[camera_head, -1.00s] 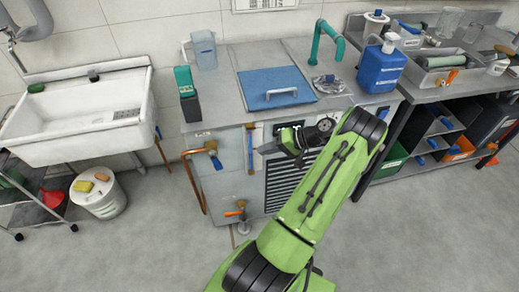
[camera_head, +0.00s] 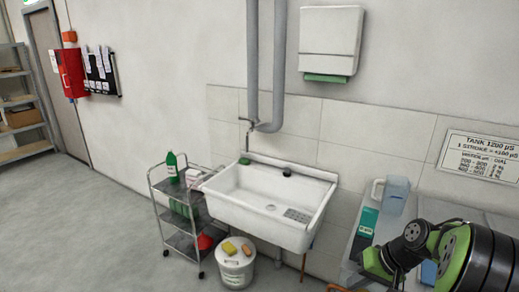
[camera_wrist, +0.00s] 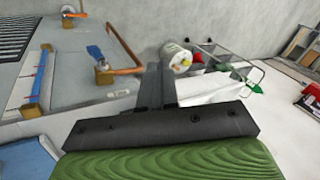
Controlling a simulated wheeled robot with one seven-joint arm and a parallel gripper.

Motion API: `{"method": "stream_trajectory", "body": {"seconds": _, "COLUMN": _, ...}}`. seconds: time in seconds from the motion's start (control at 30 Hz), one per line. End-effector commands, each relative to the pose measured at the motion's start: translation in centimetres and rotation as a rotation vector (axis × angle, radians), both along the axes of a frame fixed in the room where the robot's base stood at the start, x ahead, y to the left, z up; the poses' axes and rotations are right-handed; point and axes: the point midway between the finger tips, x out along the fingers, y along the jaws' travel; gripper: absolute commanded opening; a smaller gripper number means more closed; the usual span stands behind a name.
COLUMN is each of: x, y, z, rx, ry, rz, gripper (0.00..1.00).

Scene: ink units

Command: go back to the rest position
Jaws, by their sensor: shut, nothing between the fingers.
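My gripper (camera_wrist: 156,85) shows in the wrist view as dark fingers brought together, with nothing between them. They point out over the grey floor and the white sink. My green and black arm is folded at the bottom right corner of the head view, in front of the grey workbench (camera_head: 362,243). It hides most of that bench, and a blue piece shows only in part behind it.
A white sink (camera_head: 250,205) stands against the wall, with a wire trolley (camera_head: 170,218) on its left and a white bucket (camera_head: 235,268) below. The floor at left is clear.

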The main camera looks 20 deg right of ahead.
Motion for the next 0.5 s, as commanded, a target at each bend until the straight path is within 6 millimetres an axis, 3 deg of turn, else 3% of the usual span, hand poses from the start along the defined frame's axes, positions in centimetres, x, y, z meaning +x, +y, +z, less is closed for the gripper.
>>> {"method": "stream_trajectory", "body": {"seconds": 0.03, "x": 0.4, "y": 3.4, "z": 3.2, "rx": -0.074, "ry": 0.018, "rz": 0.059, "gripper": 0.0}}
{"method": "stream_trajectory", "body": {"seconds": 0.17, "x": -1.0, "y": 11.0, "z": 8.7, "rx": -0.246, "ry": 0.036, "rz": 0.171, "gripper": 0.0}}
{"method": "stream_trajectory", "body": {"seconds": 0.3, "x": -5.3, "y": 17.5, "z": 13.2, "rx": -0.4, "ry": -0.016, "rz": 0.261, "gripper": 0.0}}
{"method": "stream_trajectory", "body": {"seconds": 0.4, "x": -9.3, "y": 20.3, "z": 15.2, "rx": -0.474, "ry": -0.081, "rz": 0.308, "gripper": 0.0}}
{"method": "stream_trajectory", "body": {"seconds": 0.5, "x": -12.4, "y": 21.5, "z": 16.0, "rx": -0.509, "ry": -0.141, "rz": 0.336, "gripper": 0.0}}
